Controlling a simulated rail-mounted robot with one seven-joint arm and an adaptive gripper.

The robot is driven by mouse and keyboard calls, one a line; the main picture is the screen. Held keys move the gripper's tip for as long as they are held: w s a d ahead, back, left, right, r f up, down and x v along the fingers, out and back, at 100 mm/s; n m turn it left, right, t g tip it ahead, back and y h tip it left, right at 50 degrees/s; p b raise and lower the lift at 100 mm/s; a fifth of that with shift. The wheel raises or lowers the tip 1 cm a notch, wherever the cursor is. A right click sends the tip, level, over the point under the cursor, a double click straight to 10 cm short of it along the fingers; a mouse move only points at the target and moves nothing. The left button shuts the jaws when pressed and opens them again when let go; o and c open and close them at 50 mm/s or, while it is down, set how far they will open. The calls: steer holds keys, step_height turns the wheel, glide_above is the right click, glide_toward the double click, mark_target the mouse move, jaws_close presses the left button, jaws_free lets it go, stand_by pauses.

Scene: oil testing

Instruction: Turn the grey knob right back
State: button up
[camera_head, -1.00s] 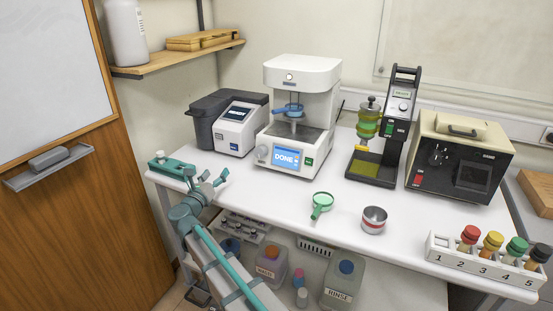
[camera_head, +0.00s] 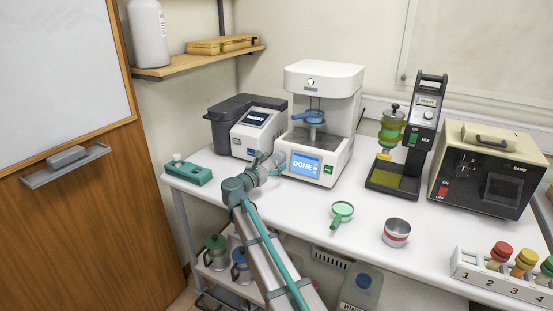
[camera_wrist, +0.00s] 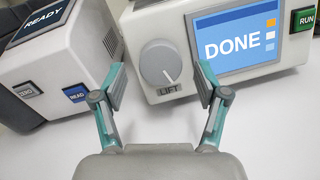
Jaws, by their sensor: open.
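The grey knob (camera_wrist: 160,63) sits on the white front of the testing machine (camera_head: 325,90), above a label reading LIFT. In the head view my gripper (camera_head: 273,160) is in front of the machine's lower left corner and hides the knob.
A dark grey and white device (camera_head: 250,125) with a READY screen stands close on the left. The green RUN button (camera_wrist: 305,20) is right of the screen. A green-handled strainer (camera_head: 342,211) and a metal cup (camera_head: 396,232) lie on the bench to the right.

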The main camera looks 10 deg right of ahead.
steer(key=shift+x, duration=1.15)
steer(key=shift+s, duration=0.1)
steer(key=c, duration=1.2)
